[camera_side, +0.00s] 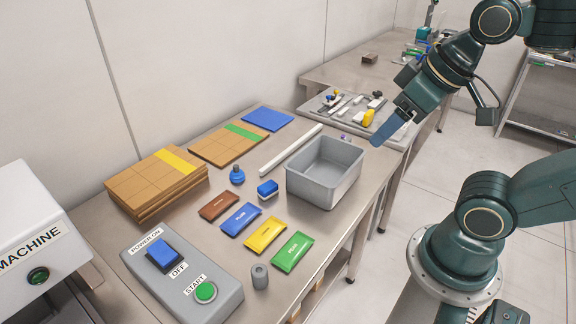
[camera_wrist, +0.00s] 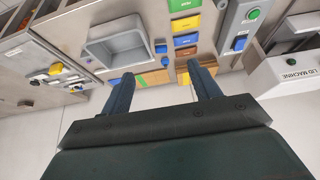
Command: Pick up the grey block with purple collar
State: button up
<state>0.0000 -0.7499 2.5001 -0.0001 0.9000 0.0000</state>
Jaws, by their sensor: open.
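A small pale grey piece with a purple patch (camera_side: 345,138) shows just behind the grey bin, at the near edge of the grey parts tray. It is too small to make out fully, and it looks like the grey block with purple collar. I cannot pick out the block in the wrist view.
The empty grey bin (camera_side: 317,199) stands on the steel table. The parts tray (camera_side: 387,129) holds several loose parts, including a yellow piece (camera_side: 368,117). Coloured packets (camera_side: 241,219), cardboard stacks (camera_side: 158,182) and a control box (camera_side: 175,286) occupy the table's left and front.

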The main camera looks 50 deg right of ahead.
jog(key=w+d+r+m+g, duration=0.2)
jog(key=w+d+m, duration=0.35)
jog(key=w, duration=0.45)
jog(key=m+g, duration=0.4)
jog(key=m, duration=0.9)
send_over(344, 136)
notch_tip(344, 136, down, 19)
jog(key=shift+n, duration=0.25)
jog(key=shift+a+f, duration=0.2)
jog(key=shift+f, duration=4.1)
jog(key=shift+f, duration=0.1)
